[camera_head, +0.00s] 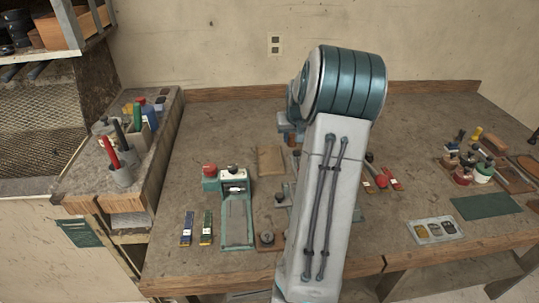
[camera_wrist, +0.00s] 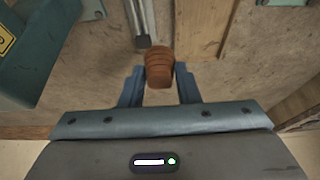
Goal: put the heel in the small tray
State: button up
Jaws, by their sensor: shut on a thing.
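The heel (camera_wrist: 160,66) is a small brown block of stacked layers. In the wrist view my gripper (camera_wrist: 159,78) is shut on it, with one blue finger on each side. It is held over the workbench; I cannot tell how high. In the head view my arm hides most of the gripper. A small pale tray (camera_head: 413,227), with several small dark and yellowish pieces in it, lies near the front edge of the bench, to the right of my arm.
A green-based device (camera_head: 237,222) stands left of my arm, near a flat wooden board (camera_head: 270,160). A green mat (camera_head: 487,206) lies right of the tray, with several pots and tools behind it. A side shelf (camera_head: 75,180) holds tools at the left. The back middle of the bench is clear.

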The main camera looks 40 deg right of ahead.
jog(key=w+a+f, duration=0.1)
jog(key=w, duration=0.1)
jog(key=w+a+f, duration=0.2)
jog(key=w+a+f+p, duration=0.1)
jog(key=w+f, duration=0.1)
jog(key=shift+w+a, duration=0.2)
jog(key=shift+w, duration=0.1)
jog(key=shift+f+p, duration=0.35)
jog(key=shift+f, duration=1.5)
jog(key=shift+f, duration=0.2)
jog(key=o, duration=1)
jog(key=shift+c, duration=0.2)
jog(key=shift+r, duration=0.1)
jog(key=shift+r, duration=0.1)
